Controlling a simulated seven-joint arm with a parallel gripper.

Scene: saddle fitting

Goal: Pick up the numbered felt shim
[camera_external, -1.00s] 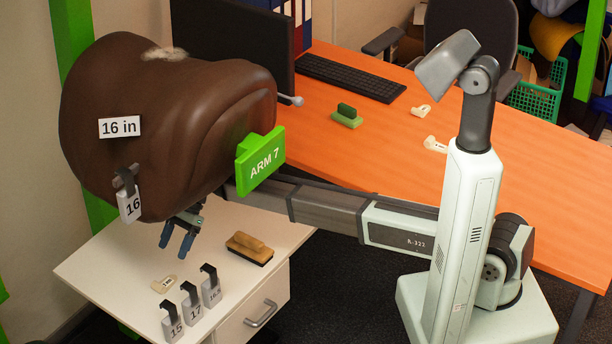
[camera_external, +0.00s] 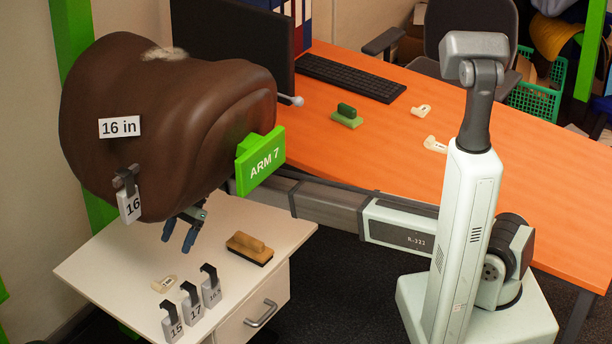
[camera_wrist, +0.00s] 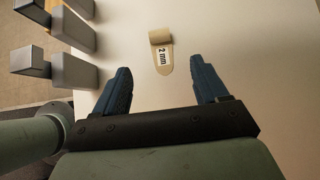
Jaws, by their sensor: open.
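The felt shim (camera_external: 164,284) is a small cream piece lying on the white cabinet top, left of the numbered blocks in the external view. In the wrist view the shim (camera_wrist: 161,52) shows a label reading "2 mm" and lies beyond my fingertips, roughly centred between them. My gripper (camera_external: 180,238) has blue fingers and hangs under the saddle, above the cabinet top. In the wrist view my gripper (camera_wrist: 160,75) is open with nothing between its fingers. My wrist is partly hidden by the saddle in the external view.
Several grey hooked blocks numbered 15, 17 (camera_external: 192,303) and 16.5 stand near the shim. A wooden brush (camera_external: 250,248) lies to its right. The brown saddle (camera_external: 165,120), with a "16 in" label and a hanging 16 tag (camera_external: 129,205), overhangs above. Bare cabinet top (camera_external: 115,262) lies left of the shim.

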